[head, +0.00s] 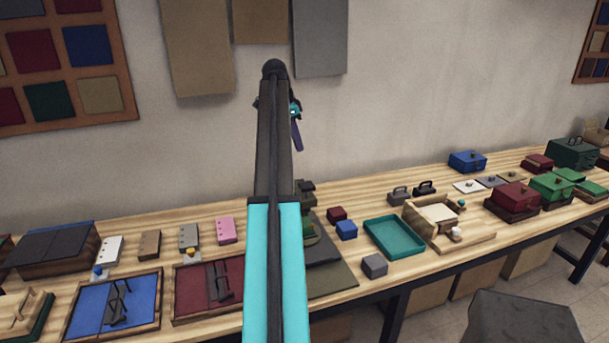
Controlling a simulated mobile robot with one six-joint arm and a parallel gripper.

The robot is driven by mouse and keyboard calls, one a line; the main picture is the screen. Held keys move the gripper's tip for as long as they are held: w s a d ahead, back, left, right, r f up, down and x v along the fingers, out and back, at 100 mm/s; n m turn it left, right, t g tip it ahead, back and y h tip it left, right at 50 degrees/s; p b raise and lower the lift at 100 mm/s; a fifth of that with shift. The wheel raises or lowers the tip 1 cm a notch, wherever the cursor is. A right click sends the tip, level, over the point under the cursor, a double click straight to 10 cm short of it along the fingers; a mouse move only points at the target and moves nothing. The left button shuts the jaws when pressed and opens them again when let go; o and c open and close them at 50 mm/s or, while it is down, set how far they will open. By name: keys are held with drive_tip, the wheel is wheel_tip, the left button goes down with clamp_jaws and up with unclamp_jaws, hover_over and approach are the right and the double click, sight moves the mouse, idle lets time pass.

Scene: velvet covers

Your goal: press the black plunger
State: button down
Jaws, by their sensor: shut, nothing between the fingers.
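I cannot make out the black plunger for certain. A dark stepped device (308,190) stands on the table, largely hidden behind my arm; its black upper part shows just to the right of the arm. My gripper (297,136) is small and partly hidden behind the arm's far end. Its narrow purple fingers point down, look shut and hold nothing. They are in the air, above the device in the picture and apart from it.
A long wooden table (375,283) runs along the wall. Left are a blue-lined tray (88,305) and a red-lined tray (196,292). Right are a blue cube (346,230), a grey cube (374,265), a teal tray (394,251) and a wooden box (420,232). A grey stool (520,320) stands in front.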

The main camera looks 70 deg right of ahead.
drive_tip(key=p, duration=0.4)
hover_over(308, 184)
drive_tip(key=a, duration=0.1)
drive_tip(key=f, duration=1)
drive_tip(key=shift+w+f, duration=0.2)
drive_tip(key=shift+w, duration=0.1)
drive_tip(key=shift+f+p, duration=0.5)
drive_tip(key=shift+f, duration=1.1)
